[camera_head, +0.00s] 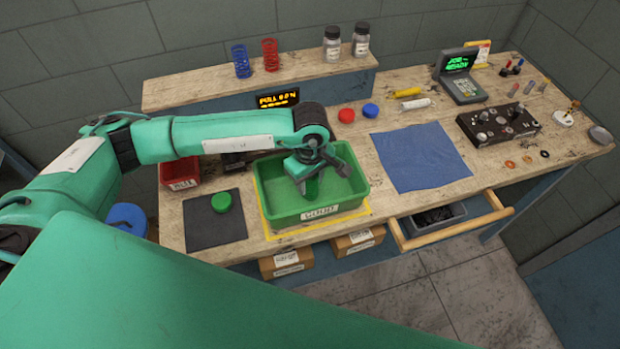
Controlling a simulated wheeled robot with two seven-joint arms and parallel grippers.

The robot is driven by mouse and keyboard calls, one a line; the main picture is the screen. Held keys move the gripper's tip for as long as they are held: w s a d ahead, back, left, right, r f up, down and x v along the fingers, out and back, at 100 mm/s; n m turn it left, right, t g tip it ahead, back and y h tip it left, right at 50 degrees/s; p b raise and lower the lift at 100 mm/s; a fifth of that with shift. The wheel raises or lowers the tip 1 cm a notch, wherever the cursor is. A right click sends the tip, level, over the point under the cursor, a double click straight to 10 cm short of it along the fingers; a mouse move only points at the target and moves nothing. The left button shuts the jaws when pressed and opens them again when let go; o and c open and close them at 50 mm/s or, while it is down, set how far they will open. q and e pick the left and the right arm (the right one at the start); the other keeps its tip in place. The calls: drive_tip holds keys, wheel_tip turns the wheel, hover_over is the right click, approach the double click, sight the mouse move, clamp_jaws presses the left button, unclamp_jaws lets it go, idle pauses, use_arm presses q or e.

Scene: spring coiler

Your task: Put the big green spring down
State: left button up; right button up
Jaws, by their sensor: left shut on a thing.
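My left gripper (318,168) reaches in from the left and points down into the green bin (352,201), which has a white label on its front. The gripper is shut on the big green spring (312,188), which shows only in part below the fingers. The spring is inside the bin's outline, roughly upright. I cannot tell whether it touches the bin floor. My right gripper is not in view.
A red bin (181,178) stands left of the green bin. A black mat (213,228) with a green disc (222,202) lies at the front left. A blue cloth (420,158) lies to the right. An open drawer (455,225) juts out in front. Blue (241,61) and red (270,55) springs stand on the shelf.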

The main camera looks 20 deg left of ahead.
use_arm(q)
drive_tip(key=o, duration=1.1)
drive_tip(key=shift+f, duration=0.1)
wheel_tip(320, 180, up, 12)
drive_tip(key=b, duration=0.3)
drive_tip(key=shift+r, duration=0.2)
drive_tip(key=shift+s+f, duration=0.1)
